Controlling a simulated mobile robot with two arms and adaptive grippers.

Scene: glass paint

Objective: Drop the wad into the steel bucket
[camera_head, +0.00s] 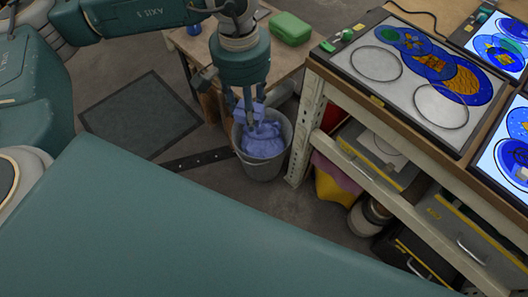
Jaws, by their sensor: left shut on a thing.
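The grey steel bucket (264,170) stands on the floor between the small wooden table and the shelving bench. My left gripper (248,108) points down over the bucket. It is shut on a crumpled blue-violet wad (254,112), at about the height of the bucket's rim in the picture. More blue-violet crumpled material (264,143) shows inside the bucket, just below the held wad. I cannot tell whether the two touch. My right gripper is not in view.
The wooden table (212,50) behind bears a green case (290,29). Close on the right is the shelving bench (310,110) with light panels (425,75) and drawers. A dark mat (140,113) lies on the floor at left.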

